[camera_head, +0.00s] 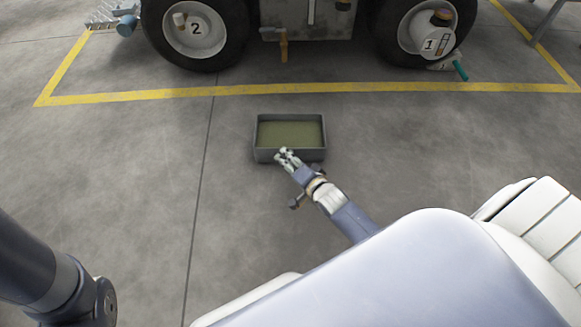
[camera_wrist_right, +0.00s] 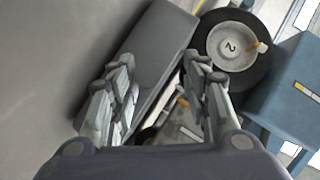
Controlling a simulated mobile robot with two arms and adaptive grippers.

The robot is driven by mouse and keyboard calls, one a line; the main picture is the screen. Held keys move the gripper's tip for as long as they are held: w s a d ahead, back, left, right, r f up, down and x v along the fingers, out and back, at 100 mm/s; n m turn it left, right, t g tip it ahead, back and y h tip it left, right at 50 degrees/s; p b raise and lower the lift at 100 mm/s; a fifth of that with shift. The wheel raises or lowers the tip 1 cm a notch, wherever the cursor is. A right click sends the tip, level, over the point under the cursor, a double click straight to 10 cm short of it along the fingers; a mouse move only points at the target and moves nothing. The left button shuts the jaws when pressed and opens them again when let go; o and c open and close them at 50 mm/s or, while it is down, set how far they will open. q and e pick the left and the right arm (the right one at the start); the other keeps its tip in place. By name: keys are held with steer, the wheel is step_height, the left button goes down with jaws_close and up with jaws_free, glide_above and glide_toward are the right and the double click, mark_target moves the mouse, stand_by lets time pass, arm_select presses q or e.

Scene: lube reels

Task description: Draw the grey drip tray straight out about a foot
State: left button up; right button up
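The grey drip tray (camera_head: 264,156) sits on the concrete floor in the middle of the head view, in front of the vehicle. It is rectangular and holds olive-coloured liquid. My right gripper (camera_head: 286,154) is at the tray's near wall, its tips overlapping that wall in the head view; I cannot tell whether they touch it. In the right wrist view the right gripper's fingers (camera_wrist_right: 160,75) stand well apart, with the tray's grey outer wall (camera_wrist_right: 163,40) beyond and between them. Part of my left arm shows at lower left; its gripper is out of view.
The vehicle's wheels, marked 2 (camera_head: 235,30) and 1 (camera_head: 383,35), stand behind the tray. An orange-brown drain tap (camera_head: 284,48) hangs between them. A yellow floor line (camera_head: 180,95) runs behind the tray. Bare floor lies left, right and in front of the tray.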

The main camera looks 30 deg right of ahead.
steer(key=shift+g, duration=0.3)
steer(key=s, duration=0.4)
steer(key=s+a+f, duration=0.1)
steer(key=s, duration=0.2)
steer(key=shift+s+d+r, duration=0.35)
steer(key=shift+s+r, duration=0.2)
steer(key=shift+s, duration=0.05)
steer(key=shift+w+d+r, duration=0.1)
steer(key=shift+r, duration=0.05)
